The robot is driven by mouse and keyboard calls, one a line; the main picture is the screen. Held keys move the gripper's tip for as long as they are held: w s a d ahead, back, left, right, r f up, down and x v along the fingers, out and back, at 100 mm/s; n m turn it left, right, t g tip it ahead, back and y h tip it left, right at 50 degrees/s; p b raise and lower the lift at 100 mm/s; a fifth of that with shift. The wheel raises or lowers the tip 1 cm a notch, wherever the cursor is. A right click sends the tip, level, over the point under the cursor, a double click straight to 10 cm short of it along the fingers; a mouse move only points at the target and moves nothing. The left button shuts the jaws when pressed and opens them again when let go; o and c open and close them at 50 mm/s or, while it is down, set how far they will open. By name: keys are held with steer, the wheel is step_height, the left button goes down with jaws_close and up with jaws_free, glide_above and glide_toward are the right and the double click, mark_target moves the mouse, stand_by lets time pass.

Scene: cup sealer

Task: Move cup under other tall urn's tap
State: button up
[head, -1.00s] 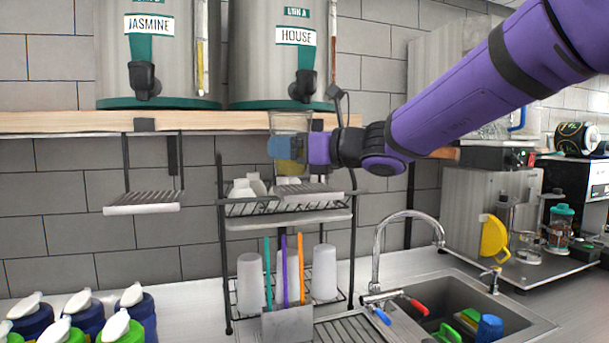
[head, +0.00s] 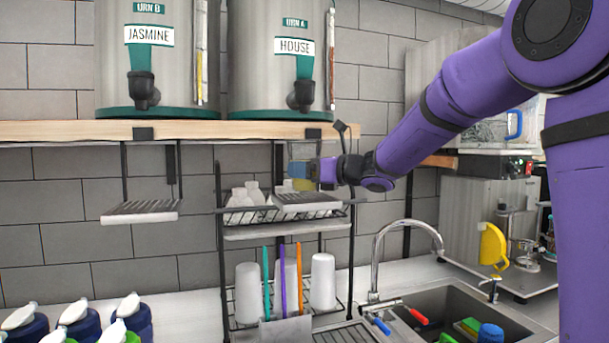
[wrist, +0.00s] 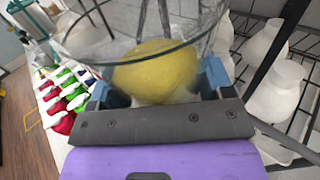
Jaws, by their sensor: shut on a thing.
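My gripper (head: 303,171), with blue fingers, is shut on a clear cup (head: 301,151) just above the drip tray (head: 306,202) below the HOUSE urn (head: 280,60) and its black tap (head: 301,95). In the wrist view the cup's wide rim (wrist: 130,62) lies between the fingers, and something yellow (wrist: 158,75) shows in or behind it. I cannot tell whether the cup touches the tray. The JASMINE urn (head: 150,65) stands to the left, with its black tap (head: 143,90) above an empty hanging drip tray (head: 140,211).
A wooden shelf (head: 60,131) carries the urns above both trays. A wire rack (head: 225,208) with white bottles and upturned cups stands around the right tray. Pump bottles (head: 80,318) are at lower left. A sink and faucet (head: 400,228) are at right.

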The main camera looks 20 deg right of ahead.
steer(key=shift+f, duration=0.65)
steer(key=shift+f, duration=0.1)
steer(key=o, duration=1.1)
steer(key=shift+f, duration=0.1)
steer(key=shift+o, duration=0.2)
